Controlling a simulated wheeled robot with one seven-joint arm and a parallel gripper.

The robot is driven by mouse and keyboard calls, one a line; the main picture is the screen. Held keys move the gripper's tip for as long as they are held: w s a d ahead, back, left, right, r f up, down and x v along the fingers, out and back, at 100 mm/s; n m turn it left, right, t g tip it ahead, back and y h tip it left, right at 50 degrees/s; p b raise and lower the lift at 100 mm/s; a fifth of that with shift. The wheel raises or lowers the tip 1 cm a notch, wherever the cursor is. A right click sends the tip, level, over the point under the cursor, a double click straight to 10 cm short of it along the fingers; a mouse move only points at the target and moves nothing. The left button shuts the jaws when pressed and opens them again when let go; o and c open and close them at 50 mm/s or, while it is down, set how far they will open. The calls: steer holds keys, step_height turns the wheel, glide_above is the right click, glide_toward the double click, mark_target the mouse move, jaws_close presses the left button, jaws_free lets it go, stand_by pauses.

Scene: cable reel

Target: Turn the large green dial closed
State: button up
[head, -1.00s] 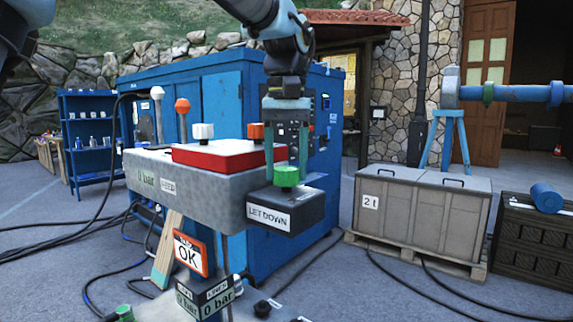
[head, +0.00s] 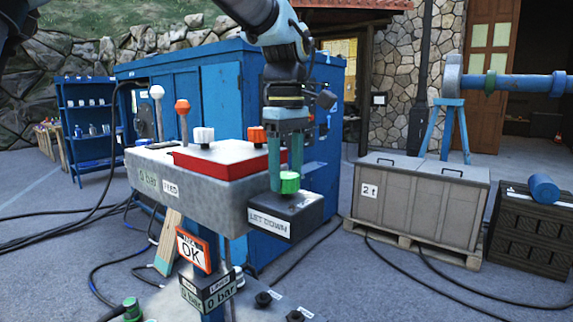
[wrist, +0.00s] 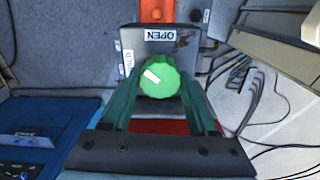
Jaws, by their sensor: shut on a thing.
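The large green dial (head: 289,184) sits on top of a dark box labelled LET DOWN (head: 293,212), at the right end of the grey control panel. My gripper (head: 287,180) points down at it, with one teal finger on each side, shut on the dial. In the wrist view the ribbed dial (wrist: 160,80) lies between the fingers. Its white mark points to the upper left. An OPEN label (wrist: 161,34) is above it, and a partly readable label (wrist: 128,62) is to its left.
An orange knob (head: 256,135) and a white knob (head: 204,136) stand on the panel's red block (head: 225,160). Orange and white-tipped levers rise behind. A smaller green knob (head: 131,306) is low at the left. Grey crates (head: 420,200) stand at the right, apart from the panel.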

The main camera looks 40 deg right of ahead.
mark_target(287, 175)
steer(key=n+p, duration=0.1)
steer(key=n, duration=0.3)
steer(key=shift+r+n+p, duration=0.1)
steer(key=shift+n+p, duration=0.2)
steer(key=shift+p, duration=0.1)
steer(key=shift+n+p, duration=0.55)
steer(key=shift+n, duration=1.35)
steer(key=o, duration=1.4)
step_height(287, 175, up, 11)
steer(key=shift+f+b, duration=0.15)
steer(key=shift+b, duration=0.75)
